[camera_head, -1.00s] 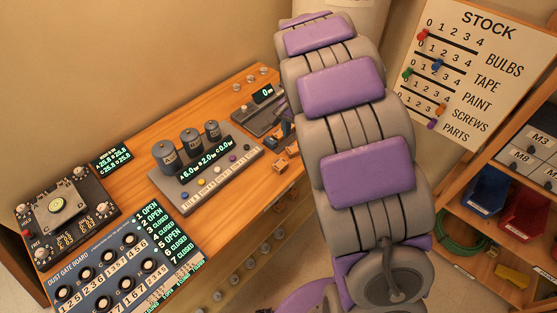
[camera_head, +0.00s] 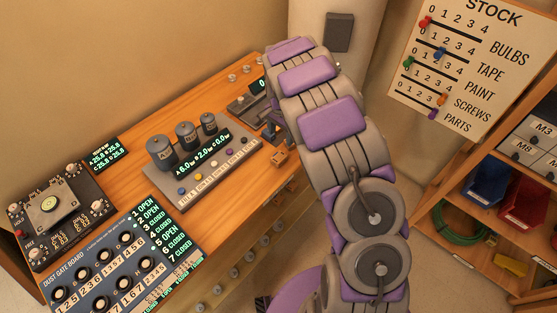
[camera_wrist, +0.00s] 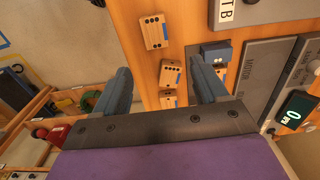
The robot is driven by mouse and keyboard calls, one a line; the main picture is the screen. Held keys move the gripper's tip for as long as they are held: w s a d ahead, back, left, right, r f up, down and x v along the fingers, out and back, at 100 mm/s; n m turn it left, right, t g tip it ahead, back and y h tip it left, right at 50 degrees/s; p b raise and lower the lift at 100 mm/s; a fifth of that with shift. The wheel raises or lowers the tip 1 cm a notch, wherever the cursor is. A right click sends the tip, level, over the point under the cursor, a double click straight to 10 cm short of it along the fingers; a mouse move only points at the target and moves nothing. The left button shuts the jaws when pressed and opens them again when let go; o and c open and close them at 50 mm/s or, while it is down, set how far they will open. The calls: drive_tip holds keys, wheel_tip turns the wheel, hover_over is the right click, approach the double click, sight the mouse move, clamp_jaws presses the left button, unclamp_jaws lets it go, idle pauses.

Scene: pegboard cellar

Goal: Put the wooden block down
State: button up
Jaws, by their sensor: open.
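Small wooden blocks with black dots and blue marks lie at the bench edge in the wrist view. One block (camera_wrist: 155,32) lies beyond the fingertips, another (camera_wrist: 171,75) lies lower between the fingers' lines, and a further one is partly hidden by the right finger. I cannot tell which is the task's block. My gripper (camera_wrist: 160,64) is open, its two blue-grey fingers wide apart, with nothing seen clamped between them. In the head view a block (camera_head: 278,156) shows beside my arm at the bench's right edge; my arm hides part of that area.
The wooden bench (camera_head: 140,160) carries a console with three grey cylinders (camera_head: 187,142), a dust gate board (camera_head: 110,265) and a gauge panel (camera_head: 55,208). A stock board (camera_head: 465,65) and shelves with blue (camera_head: 488,182) and red bins (camera_head: 526,205) stand at right.

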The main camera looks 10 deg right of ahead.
sight(281, 155)
drive_tip(key=f, duration=0.3)
drive_tip(key=f+b, duration=0.1)
drive_tip(key=f, duration=0.2)
drive_tip(key=f+b, duration=0.1)
drive_tip(key=f, duration=0.3)
drive_tip(key=shift+s, duration=0.25)
drive_tip(key=shift+r, duration=0.1)
drive_tip(key=c, duration=1.2)
